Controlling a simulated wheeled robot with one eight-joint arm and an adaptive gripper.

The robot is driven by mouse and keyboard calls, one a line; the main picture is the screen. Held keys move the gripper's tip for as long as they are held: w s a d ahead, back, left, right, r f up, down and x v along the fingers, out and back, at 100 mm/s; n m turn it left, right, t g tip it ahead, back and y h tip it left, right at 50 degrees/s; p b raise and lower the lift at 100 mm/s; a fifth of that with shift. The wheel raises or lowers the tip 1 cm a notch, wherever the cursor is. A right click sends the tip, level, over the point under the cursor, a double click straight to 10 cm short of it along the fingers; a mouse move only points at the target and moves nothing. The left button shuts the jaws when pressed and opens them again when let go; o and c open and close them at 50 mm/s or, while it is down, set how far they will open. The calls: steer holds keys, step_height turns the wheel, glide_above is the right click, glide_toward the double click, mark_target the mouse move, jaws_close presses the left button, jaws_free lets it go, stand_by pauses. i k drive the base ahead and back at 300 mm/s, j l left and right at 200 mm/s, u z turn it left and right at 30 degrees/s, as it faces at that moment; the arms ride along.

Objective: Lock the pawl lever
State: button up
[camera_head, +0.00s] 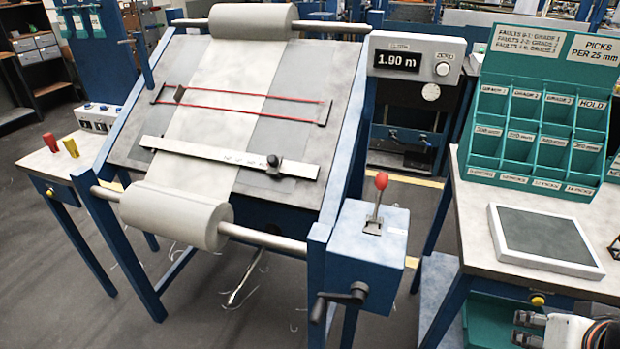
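The pawl lever (376,205) is a metal stick with a red ball knob, standing nearly upright, tipped slightly right at the top. It rises from a small metal bracket on top of a blue box at the front right corner of the inspection frame. A black crank handle (340,298) sticks out of the box's front. The pawl itself is not visible. My gripper (525,329) shows only in part at the bottom right corner, well to the right of and below the lever, apart from it. The frame edge cuts it off, and its finger opening is unclear.
The sloped frame holds a grey cloth roll (175,214) on a front bar. On the right, a table (470,235) carries a grey-topped pad (543,238) and a green pigeonhole rack (541,110). A floor gap lies between the blue box and this table. A display (414,58) reads 1.90 m.

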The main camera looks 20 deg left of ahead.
mark_target(382, 178)
steer(key=u, duration=0.85)
